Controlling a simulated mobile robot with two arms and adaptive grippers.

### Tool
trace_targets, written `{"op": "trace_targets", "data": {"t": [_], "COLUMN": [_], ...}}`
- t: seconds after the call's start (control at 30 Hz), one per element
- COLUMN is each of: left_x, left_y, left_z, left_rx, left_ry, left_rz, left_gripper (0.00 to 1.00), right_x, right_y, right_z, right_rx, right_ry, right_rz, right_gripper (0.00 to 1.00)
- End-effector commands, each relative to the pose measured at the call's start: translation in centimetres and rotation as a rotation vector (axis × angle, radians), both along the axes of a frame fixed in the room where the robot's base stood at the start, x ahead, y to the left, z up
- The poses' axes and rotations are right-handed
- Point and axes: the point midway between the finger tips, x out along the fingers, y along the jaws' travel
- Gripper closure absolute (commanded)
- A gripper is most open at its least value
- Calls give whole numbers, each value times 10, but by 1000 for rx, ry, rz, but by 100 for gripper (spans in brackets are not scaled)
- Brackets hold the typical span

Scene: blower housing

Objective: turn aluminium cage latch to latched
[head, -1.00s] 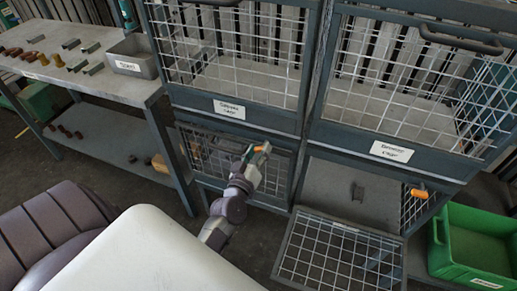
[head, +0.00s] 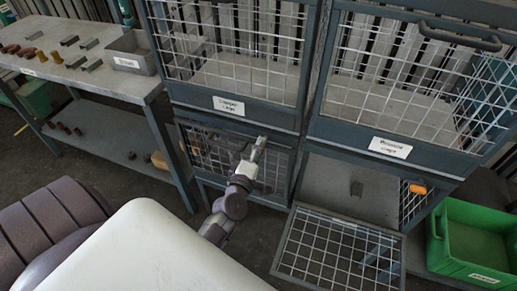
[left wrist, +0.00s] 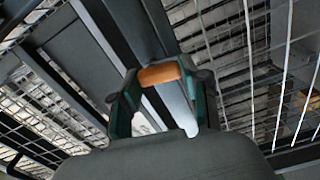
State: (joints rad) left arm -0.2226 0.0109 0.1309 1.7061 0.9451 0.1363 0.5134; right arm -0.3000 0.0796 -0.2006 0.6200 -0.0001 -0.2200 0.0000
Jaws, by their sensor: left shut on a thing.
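The orange-tipped latch handle (left wrist: 160,73) shows between the fingers in the left wrist view, with a pale metal bar beside it. My left gripper (left wrist: 163,92) is shut on this handle. In the head view my left gripper (head: 258,148) is at the upper right part of the closed lower left cage door (head: 205,152). There the gripper hides the handle, and I cannot tell whether the latch is fully turned. The cage labels are too blurred to read surely. My right gripper is not in view.
The lower right cage has its mesh door (head: 338,250) folded down, with another orange handle (head: 418,189) near its right side. A green crate (head: 475,245) stands at the right. A workbench (head: 95,85) with small parts and a grey bin (head: 130,52) stands at the left.

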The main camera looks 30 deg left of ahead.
Motion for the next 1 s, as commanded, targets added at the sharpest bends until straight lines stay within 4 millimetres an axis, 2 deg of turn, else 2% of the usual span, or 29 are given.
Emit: {"op": "trace_targets", "data": {"t": [0.33,0.9,0.93,1.0], "left_x": [0,0,0,0], "left_y": [-1,-1,-1,-1], "left_z": [-2,-2,-2,-2], "left_rx": [-142,-171,-171,-170], "left_ry": [-32,-38,-38,-38], "left_rz": [1,0,0,0], "left_gripper": [89,89,50,38], "right_x": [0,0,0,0], "right_y": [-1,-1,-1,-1], "right_z": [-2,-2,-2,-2], "right_rx": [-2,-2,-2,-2], "right_ry": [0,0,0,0], "right_rz": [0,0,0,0], "right_gripper": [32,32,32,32]}}
